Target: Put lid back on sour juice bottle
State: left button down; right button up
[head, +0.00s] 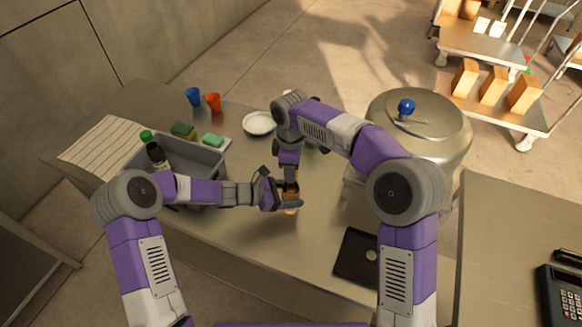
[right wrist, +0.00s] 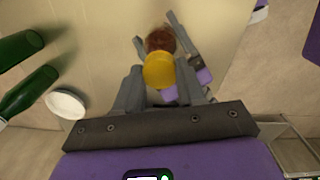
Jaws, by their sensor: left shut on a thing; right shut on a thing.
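A small bottle with orange-brown contents (head: 290,204) stands upright near the middle front of the table. My left gripper (head: 284,200) comes in from the left and is shut around it. My right gripper (head: 290,180) points down from above the bottle. In the right wrist view a yellow lid (right wrist: 159,71) sits between the right fingertips, which are shut on it. The brown bottle (right wrist: 160,40) shows just beyond the lid, between the left gripper's fingers (right wrist: 162,44). The right gripper hides the bottle's mouth in the head view; I cannot tell whether lid and bottle touch.
A grey bin (head: 205,160) with a dark bottle (head: 157,155) stands to the left. Green bottles (right wrist: 25,95) show beside the right wrist. A large metal pot (head: 440,125) stands right.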

jog(key=m, duration=0.4)
jog(key=shift+m, duration=0.3)
jog(key=m, duration=1.2)
jog(key=shift+m, duration=0.3)
jog(key=o, duration=1.2)
jog(key=shift+c, duration=0.2)
jog(key=shift+r, duration=2.25)
